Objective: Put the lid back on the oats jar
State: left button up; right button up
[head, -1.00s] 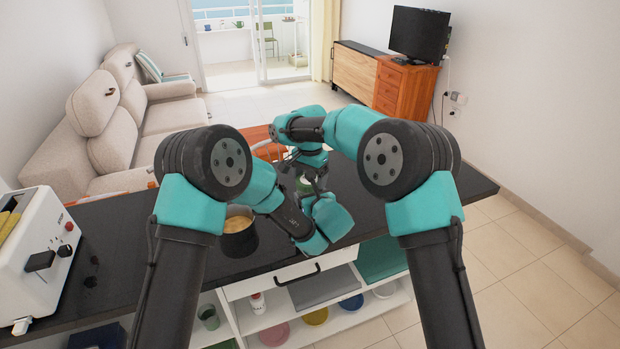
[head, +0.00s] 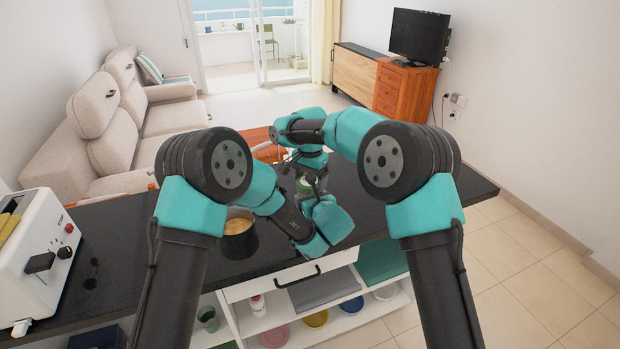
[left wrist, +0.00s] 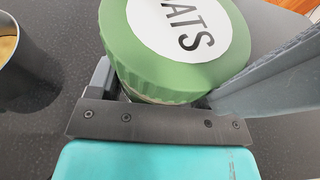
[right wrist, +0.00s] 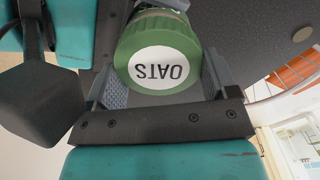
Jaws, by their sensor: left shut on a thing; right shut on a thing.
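The oats jar has a green lid (head: 305,186) with a white OATS label. The lid also fills the top of the left wrist view (left wrist: 185,72) and shows in the right wrist view (right wrist: 160,62). A narrow strip of the jar (left wrist: 150,97) shows under the lid's rim, and the lid sits on or right at its mouth; I cannot tell how tightly. My left gripper (head: 309,199) is shut on the jar below the lid. My right gripper (right wrist: 163,85) comes from above, its fingers shut on the lid's sides. Most of the jar is hidden by my arms.
A dark pot (head: 239,240) with tan contents stands left of the jar on the black counter (head: 150,240). A white toaster (head: 35,250) stands at the far left. The counter's right part (head: 430,195) is clear. Shelves with dishes lie below the front edge.

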pick_arm(q)
jog(key=shift+r, duration=0.25)
pick_arm(e)
jog(key=shift+s+d+f, duration=0.1)
jog(key=shift+f, duration=0.85)
dwell(0.5)
jog(key=shift+r, duration=0.15)
pick_arm(q)
jog(key=shift+w, duration=0.1)
pick_arm(e)
jog(key=shift+s+r, duration=0.1)
jog(key=shift+r, duration=0.2)
pick_arm(q)
jog(key=shift+a, duration=0.1)
pick_arm(e)
jog(key=shift+r, duration=0.15)
pick_arm(q)
jog(key=shift+f, duration=0.2)
pick_arm(e)
jog(key=shift+w+r, duration=0.2)
jog(key=shift+r, duration=0.25)
dwell(0.5)
